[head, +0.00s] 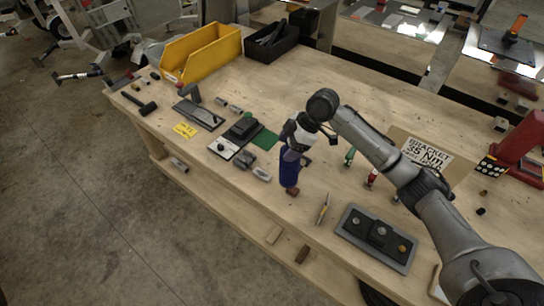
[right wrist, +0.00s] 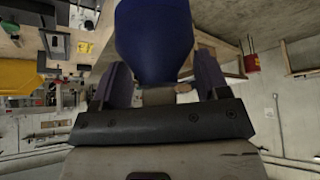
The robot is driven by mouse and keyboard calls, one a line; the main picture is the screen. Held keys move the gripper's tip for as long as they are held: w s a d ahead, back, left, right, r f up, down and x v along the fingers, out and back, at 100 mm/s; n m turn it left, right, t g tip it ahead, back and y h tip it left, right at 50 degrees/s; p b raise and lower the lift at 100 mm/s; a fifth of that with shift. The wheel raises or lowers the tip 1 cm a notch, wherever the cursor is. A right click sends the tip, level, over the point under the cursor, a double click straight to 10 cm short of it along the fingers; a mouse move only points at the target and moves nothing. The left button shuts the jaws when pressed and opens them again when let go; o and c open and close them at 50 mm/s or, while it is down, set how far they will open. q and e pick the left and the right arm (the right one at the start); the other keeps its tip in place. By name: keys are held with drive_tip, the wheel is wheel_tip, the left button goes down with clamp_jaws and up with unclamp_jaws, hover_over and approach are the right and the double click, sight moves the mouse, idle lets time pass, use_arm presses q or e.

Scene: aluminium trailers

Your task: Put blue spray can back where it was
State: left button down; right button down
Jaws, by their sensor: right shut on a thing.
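The blue spray can (head: 289,168) stands roughly upright over the middle of the workbench, below my right gripper (head: 299,140). My right gripper is shut on it. In the right wrist view the blue can (right wrist: 155,40) fills the top centre, between the two fingers of the right gripper (right wrist: 160,88). A small reddish-brown piece shows at the can's lower end; I cannot tell whether it is part of the can. I cannot tell whether the can touches the bench top. My left gripper is not in view.
The wooden workbench (head: 240,190) holds a yellow bin (head: 205,52), a black bin (head: 270,42), and a grey plate with knobs (head: 376,238). A bracket sign (head: 428,152) and red device (head: 520,150) are at right.

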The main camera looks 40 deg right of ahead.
drive_tip(key=w+a+f, duration=0.2)
drive_tip(key=w+f, duration=0.3)
drive_tip(key=f, duration=0.2)
drive_tip(key=shift+f+p, duration=0.15)
drive_tip(key=shift+p, duration=0.15)
drive_tip(key=shift+w+f, duration=0.1)
drive_tip(key=shift+f, duration=0.5)
drive_tip(key=shift+c, duration=0.6)
unclamp_jaws()
drive_tip(key=v, duration=1.3)
drive_tip(key=shift+a+r, duration=0.15)
drive_tip(key=shift+a, duration=0.1)
